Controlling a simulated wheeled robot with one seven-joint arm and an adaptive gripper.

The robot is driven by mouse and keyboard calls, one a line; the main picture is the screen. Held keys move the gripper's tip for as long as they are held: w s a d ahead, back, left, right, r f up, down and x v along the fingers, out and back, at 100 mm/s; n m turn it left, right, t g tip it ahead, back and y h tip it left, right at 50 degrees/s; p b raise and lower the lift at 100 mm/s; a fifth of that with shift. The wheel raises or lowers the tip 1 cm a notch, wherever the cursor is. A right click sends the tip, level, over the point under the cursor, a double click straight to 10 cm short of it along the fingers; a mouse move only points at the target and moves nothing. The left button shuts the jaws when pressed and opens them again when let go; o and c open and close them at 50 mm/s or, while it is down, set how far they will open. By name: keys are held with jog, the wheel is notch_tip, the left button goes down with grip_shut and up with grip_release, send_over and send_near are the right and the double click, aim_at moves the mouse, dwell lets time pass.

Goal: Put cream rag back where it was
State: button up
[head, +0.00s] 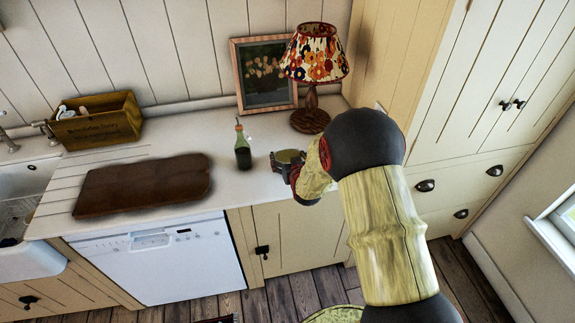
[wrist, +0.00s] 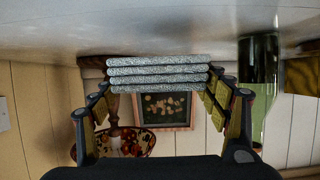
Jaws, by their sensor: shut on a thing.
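In the wrist view, which is upside down, my gripper (wrist: 160,87) is shut on a folded, layered cloth (wrist: 158,73), taken to be the cream rag. It looks speckled grey in this light, with its folds stacked flat between the two fingers. The rag is close to the white countertop (wrist: 165,25); I cannot tell whether it touches it. In the head view my gripper (head: 290,163) is low over the front part of the counter (head: 235,185), right of the bottle. The rag cannot be made out clearly there.
A dark green bottle (head: 242,150) stands just left of my gripper; it also shows in the wrist view (wrist: 260,85). A patterned lamp (head: 315,55) and framed picture (head: 265,75) stand behind. A brown board (head: 145,185) and wooden box (head: 98,125) are left, near the sink.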

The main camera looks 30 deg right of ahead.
jog(key=shift+w+f, duration=0.35)
jog(key=shift+f, duration=0.05)
jog(key=shift+f+b, duration=0.45)
jog(key=shift+f, duration=1)
jog(key=shift+f, duration=0.2)
jog(key=o, duration=1.3)
jog(key=shift+r, duration=0.1)
